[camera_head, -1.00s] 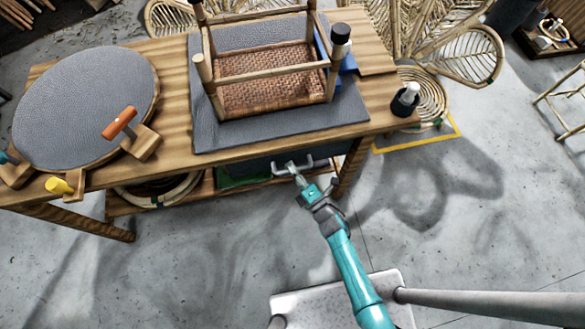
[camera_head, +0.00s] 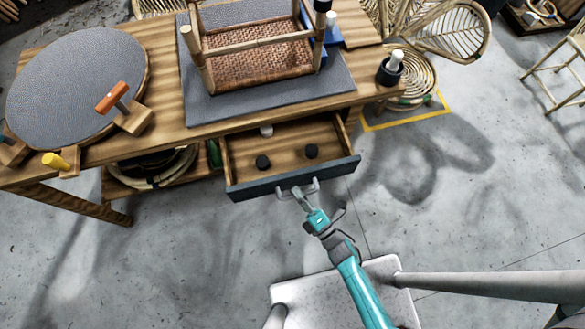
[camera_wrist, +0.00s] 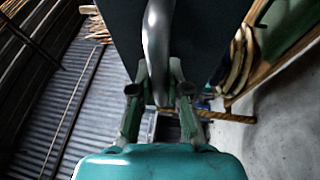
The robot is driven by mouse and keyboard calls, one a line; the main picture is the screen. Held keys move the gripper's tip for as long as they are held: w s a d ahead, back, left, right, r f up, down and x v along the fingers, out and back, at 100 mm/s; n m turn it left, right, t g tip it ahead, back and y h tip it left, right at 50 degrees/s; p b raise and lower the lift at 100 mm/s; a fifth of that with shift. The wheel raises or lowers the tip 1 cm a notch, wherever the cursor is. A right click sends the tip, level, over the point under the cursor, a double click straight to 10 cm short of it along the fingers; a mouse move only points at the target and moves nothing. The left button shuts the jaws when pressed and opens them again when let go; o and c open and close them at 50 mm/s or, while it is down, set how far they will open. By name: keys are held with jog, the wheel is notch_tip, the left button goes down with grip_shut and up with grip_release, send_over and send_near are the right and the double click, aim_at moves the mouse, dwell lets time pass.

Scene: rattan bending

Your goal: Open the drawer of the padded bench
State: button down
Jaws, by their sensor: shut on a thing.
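The drawer (camera_head: 240,190) of the padded bench (camera_head: 172,95) stands well out from under the bench top. Its front is dark, its inside is wood, and it holds two small black pieces and a whitish one. A grey metal handle (camera_head: 312,187) is fixed to the drawer front. My gripper (camera_head: 299,193) is at the handle and shut on it. In the wrist view the handle (camera_wrist: 157,45) is a curved metal bar running between the fingers of my gripper (camera_wrist: 158,78), with the dark drawer front (camera_wrist: 205,30) behind it.
On the bench stand a woven stool frame (camera_head: 262,60) on a grey pad, a round grey padded disc (camera_head: 75,85) with clamps, and a black cup (camera_head: 391,70) at the right edge. Rattan coils lie on the lower shelf. The floor right of the drawer is clear.

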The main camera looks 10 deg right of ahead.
jog(key=s, duration=0.7)
jog(key=shift+s+d, duration=0.15)
jog(key=shift+s, duration=0.1)
jog(key=c, duration=1.1)
grip_release()
jog(key=shift+c, duration=0.2)
jog(key=shift+r, duration=0.1)
